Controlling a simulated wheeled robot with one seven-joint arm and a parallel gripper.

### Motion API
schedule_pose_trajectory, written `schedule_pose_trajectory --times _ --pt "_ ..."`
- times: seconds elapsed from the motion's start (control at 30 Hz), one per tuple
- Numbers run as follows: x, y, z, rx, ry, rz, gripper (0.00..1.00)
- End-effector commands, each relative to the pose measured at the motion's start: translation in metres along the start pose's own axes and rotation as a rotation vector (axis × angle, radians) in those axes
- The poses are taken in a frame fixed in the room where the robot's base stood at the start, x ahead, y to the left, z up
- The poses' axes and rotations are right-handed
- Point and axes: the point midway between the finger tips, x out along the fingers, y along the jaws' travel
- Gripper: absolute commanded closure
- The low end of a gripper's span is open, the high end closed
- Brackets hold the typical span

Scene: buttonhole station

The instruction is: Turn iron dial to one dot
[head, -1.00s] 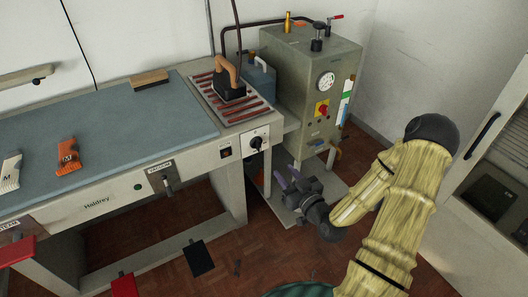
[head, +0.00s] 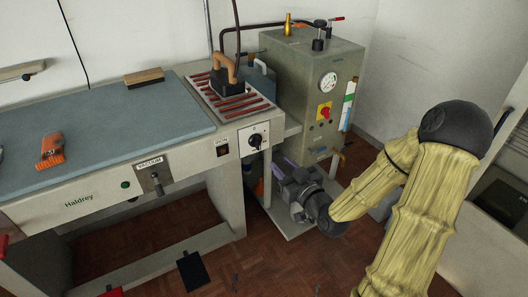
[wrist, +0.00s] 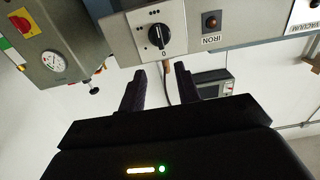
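The iron dial (head: 256,141) is a black round knob on a pale panel at the right end of the ironing table's front. In the wrist view the dial (wrist: 155,40) shows close up, with a 0 mark beside it and small dots around it. Its exact pointer setting is too small to tell. My gripper (head: 284,167) is below and to the right of the dial in the head view. In the wrist view its two dark fingers (wrist: 159,74) stand apart with nothing between them, short of the dial and not touching it.
The boiler box (head: 318,90), with gauge and red knob, stands close on the right. A vacuum lever (head: 156,181) projects from the table front.

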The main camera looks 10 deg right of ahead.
Motion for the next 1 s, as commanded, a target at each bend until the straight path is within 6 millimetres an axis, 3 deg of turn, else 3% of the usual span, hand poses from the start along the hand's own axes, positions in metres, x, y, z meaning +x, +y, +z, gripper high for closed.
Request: schedule_pose_trajectory --times 0.07,0.63,0.8,1.0 --pt "0.002 -0.001 0.005 -0.002 0.000 0.001 0.67" --pt "0.103 -0.002 0.001 0.000 0.001 -0.001 0.67" --pt "0.116 -0.001 0.001 0.001 -0.001 0.000 0.67" --pt "0.117 -0.001 0.001 0.001 -0.001 0.000 0.67"
